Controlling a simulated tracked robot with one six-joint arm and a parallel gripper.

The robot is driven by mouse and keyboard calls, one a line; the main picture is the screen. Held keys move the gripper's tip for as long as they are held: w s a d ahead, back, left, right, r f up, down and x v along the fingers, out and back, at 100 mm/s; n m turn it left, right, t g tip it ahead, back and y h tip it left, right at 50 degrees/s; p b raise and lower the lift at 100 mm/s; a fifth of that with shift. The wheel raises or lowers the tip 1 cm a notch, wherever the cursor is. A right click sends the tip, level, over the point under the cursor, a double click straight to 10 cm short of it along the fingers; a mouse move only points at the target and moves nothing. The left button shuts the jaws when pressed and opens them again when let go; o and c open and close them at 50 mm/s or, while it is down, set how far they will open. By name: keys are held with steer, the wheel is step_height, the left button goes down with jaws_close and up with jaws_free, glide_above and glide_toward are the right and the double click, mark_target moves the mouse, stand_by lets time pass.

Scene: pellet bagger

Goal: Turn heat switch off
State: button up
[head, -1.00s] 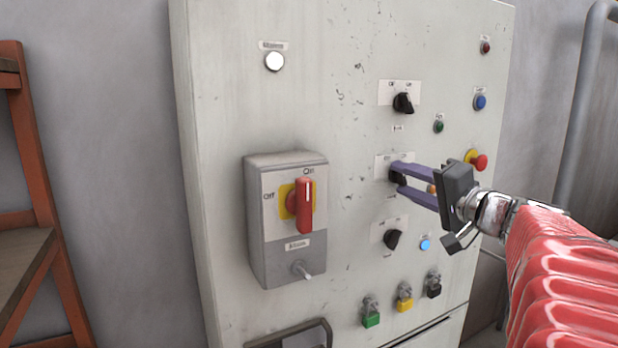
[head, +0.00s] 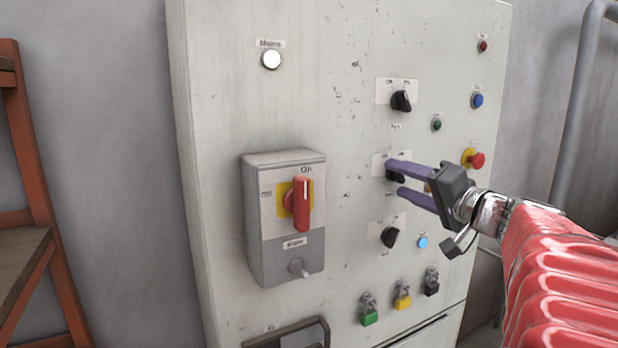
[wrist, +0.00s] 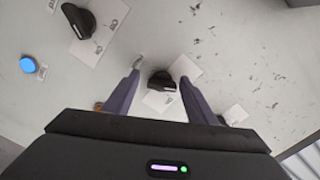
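Several black rotary switches sit on the grey cabinet front; their small labels are too blurred to read, so I cannot tell by text which is heat. My gripper (head: 394,177) is at the middle switch (head: 392,176), its purple fingers open, one above and one below it. In the wrist view this switch (wrist: 161,80) stands between the open fingertips (wrist: 160,69), with a gap visible on both sides. The fingers partly hide it in the head view. Another black switch (head: 401,101) is above and one (head: 389,237) is below.
A blue lit button (head: 422,242) is beside the lower switch. A red emergency button (head: 477,160) is right of my gripper. A red-handled main switch box (head: 285,265) protrudes at left.

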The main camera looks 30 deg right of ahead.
steer(key=shift+o, duration=0.4)
steer(key=shift+s+r, duration=0.1)
steer(key=shift+r, duration=0.05)
steer(key=shift+s, duration=0.8)
steer(key=s, duration=1.2)
steer(key=shift+d, duration=0.15)
steer(key=w+a+f+n+g+y, duration=0.25)
steer(key=a+f+g, duration=0.35)
steer(key=a+f, duration=0.3)
steer(key=w+a+f+n+g+y, duration=0.15)
steer(key=w+a+f+g, duration=0.3)
steer(key=a+f, duration=0.45)
steer(key=s+a+f+n+g+h, duration=0.1)
steer(key=s+a+f+n+h, duration=0.1)
steer(key=s+a+f, duration=0.3)
steer(key=s+a+f+n+g+h, duration=0.1)
steer(key=s+a+f+n+h, duration=0.1)
steer(key=s+a+f+n, duration=0.3)
steer(key=shift+a+n+h, duration=0.3)
steer(key=shift+a, duration=1.75)
